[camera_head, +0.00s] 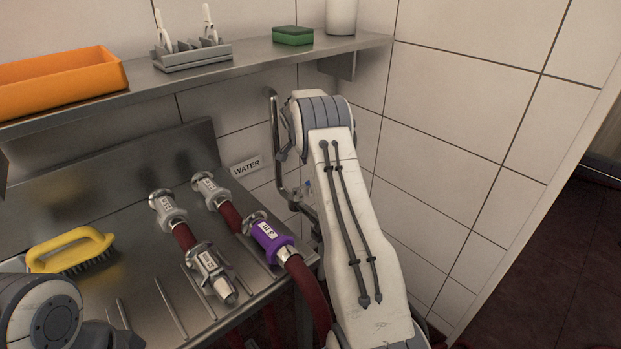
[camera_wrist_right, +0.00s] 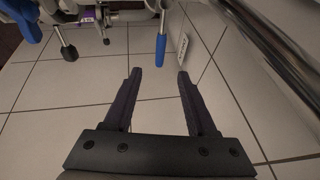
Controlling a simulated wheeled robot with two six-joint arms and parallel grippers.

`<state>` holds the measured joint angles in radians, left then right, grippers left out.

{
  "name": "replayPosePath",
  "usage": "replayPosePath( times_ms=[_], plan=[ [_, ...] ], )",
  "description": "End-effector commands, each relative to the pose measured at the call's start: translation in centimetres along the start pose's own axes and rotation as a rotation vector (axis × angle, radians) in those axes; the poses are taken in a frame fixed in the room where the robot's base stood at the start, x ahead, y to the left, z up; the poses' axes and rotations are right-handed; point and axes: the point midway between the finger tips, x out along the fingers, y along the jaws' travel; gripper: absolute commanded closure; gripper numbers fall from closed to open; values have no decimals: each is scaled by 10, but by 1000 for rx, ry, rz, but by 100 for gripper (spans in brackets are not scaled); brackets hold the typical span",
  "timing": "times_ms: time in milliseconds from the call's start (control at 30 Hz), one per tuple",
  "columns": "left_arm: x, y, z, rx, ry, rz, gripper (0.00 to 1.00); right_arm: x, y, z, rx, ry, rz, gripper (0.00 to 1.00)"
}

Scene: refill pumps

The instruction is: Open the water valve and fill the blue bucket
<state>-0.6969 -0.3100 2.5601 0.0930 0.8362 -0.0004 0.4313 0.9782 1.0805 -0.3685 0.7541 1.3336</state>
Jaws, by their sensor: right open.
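A metal water pipe (camera_head: 273,135) runs down the tiled wall beside a "WATER" label (camera_head: 246,167). A small blue valve handle (camera_head: 308,187) shows on its lower part, partly hidden by my right arm. In the right wrist view a blue handle (camera_wrist_right: 161,50) hangs just beyond my right gripper (camera_wrist_right: 159,76), near the label (camera_wrist_right: 182,46). The right gripper is open and empty; its fingers appear apart from the handle. In the head view my right gripper is hidden. My left arm shows at lower left, its gripper out of view. I see no blue bucket.
A steel counter holds a yellow brush (camera_head: 72,250) and several hose couplings, one purple (camera_head: 268,235). A shelf (camera_head: 160,82) above carries an orange bin (camera_head: 60,85), a grey rack (camera_head: 192,55) and a green sponge (camera_head: 293,36). Another blue part (camera_wrist_right: 22,20) shows in the wrist view.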

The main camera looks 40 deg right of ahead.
Motion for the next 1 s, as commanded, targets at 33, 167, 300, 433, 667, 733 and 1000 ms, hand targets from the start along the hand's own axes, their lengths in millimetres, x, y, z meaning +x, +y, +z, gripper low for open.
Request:
replayPosePath(
  times_ms=[33,167,300,433,667,733,1000],
  plan=[
    [-1,0,0,0,0,0,100,11,1,0,0,-1,3,43],
    [-2,0,0,0,0,0,100,37,2,1,-1,-1,4,43],
    [-3,0,0,0,0,0,100,60,1,1,-3,-1,3,43],
    [-3,0,0,0,0,0,100,75,0,1,-2,-1,1,43],
    [-3,0,0,0,0,0,100,83,0,1,-3,0,1,43],
    [-2,0,0,0,0,0,100,83,0,1,-3,0,1,43],
    [-2,0,0,0,0,0,100,83,0,1,-4,-1,1,100]
  ],
)
